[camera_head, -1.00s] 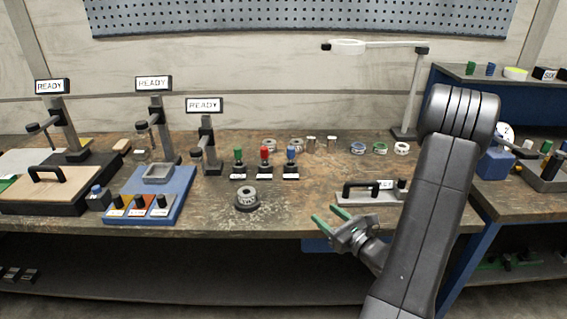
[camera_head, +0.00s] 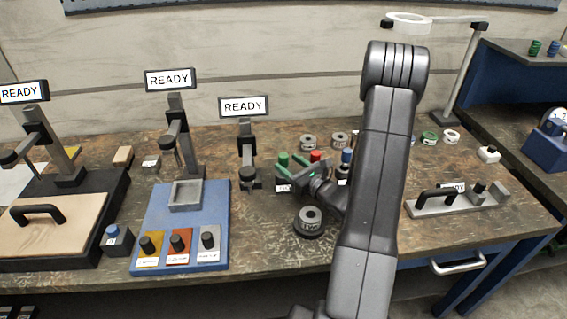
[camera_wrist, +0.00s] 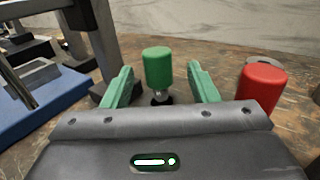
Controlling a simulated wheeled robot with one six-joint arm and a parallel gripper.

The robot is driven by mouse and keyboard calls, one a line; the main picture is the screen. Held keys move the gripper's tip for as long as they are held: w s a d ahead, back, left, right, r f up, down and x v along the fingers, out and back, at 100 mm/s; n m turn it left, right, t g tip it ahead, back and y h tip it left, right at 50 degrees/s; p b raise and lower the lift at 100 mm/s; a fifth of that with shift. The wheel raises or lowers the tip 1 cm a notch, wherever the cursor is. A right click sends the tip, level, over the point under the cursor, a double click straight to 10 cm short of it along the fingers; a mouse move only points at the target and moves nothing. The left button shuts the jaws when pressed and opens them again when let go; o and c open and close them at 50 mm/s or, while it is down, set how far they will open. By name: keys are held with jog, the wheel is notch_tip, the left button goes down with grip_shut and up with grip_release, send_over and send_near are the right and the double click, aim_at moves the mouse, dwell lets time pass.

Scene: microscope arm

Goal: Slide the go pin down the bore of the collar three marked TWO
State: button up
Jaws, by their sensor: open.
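Three upright plug pins stand in a row: a green-handled pin (camera_wrist: 158,68), a red-handled pin (camera_head: 315,156) and a blue-handled pin (camera_head: 346,156). Their labels are too small to read, so I cannot tell which is the go pin. My gripper (camera_head: 291,164) is open, its green fingers on either side of the green handle in the wrist view, with gaps on both sides. The red handle also shows in the wrist view (camera_wrist: 262,84).
More collars, grey (camera_head: 308,141) and green-ringed (camera_head: 429,137), lie at the back. A blue fixture (camera_head: 215,240) with several knobs and a READY stand are to the left. A grey handled block (camera_head: 470,203) lies right. Bare bench lies left of the collar.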

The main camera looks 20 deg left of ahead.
aim_at(280, 157)
jog(key=p+x, duration=0.1)
jog(key=x, duration=0.3)
jog(key=shift+a+r+p, duration=0.25)
jog(key=shift+a+p, duration=0.1)
jog(key=shift+w+a, duration=0.15)
jog(key=shift+a, duration=0.15)
grip_shut()
